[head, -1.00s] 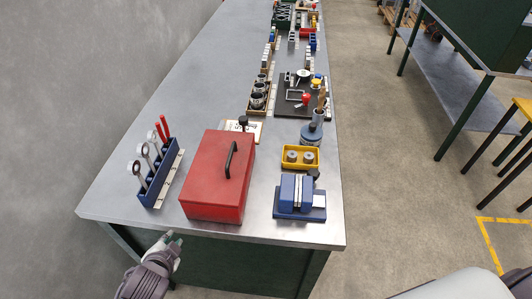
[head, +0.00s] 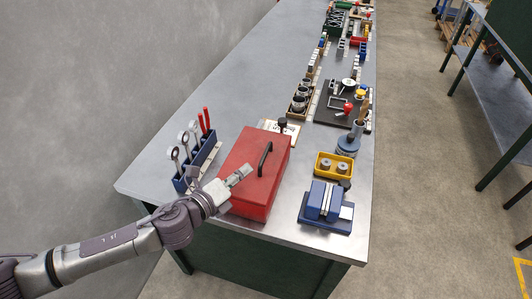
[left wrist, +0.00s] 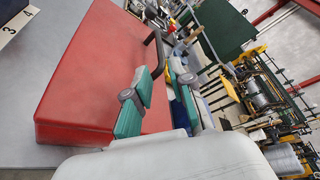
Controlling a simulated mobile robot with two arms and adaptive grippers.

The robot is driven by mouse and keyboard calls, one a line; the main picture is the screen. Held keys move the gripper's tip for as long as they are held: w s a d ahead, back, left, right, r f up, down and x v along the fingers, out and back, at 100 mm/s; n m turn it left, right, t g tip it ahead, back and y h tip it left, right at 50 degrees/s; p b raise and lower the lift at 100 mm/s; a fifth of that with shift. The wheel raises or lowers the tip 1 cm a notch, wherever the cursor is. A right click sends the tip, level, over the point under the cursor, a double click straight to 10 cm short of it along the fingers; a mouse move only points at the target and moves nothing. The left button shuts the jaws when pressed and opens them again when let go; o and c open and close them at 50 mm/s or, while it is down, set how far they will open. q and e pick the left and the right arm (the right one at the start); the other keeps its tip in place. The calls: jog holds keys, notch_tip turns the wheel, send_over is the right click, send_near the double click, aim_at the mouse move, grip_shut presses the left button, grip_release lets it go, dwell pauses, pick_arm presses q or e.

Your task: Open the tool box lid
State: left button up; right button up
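The red tool box (head: 240,152) stands at the near end of the grey bench with its lid down. Its black handle (head: 265,159) arches over the lid. My left gripper (head: 242,173) is over the lid's left front part, just left of the handle in the head view. In the left wrist view, the green-padded fingers of my left gripper (left wrist: 160,72) are apart. The handle (left wrist: 152,50) shows near and beyond their tips; I cannot tell whether they touch it. The red box (left wrist: 90,80) fills the left of that view. My right gripper is not in view.
A blue rack (head: 196,160) with wrenches and red-handled pliers stands left of the box. A blue vise (head: 323,202) and a yellow tray (head: 335,166) stand to its right. A numbered card (head: 283,127) lies behind it.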

aim_at(265, 153)
pick_arm(q)
jog(key=p+x, duration=0.1)
jog(key=x, duration=1)
grip_shut()
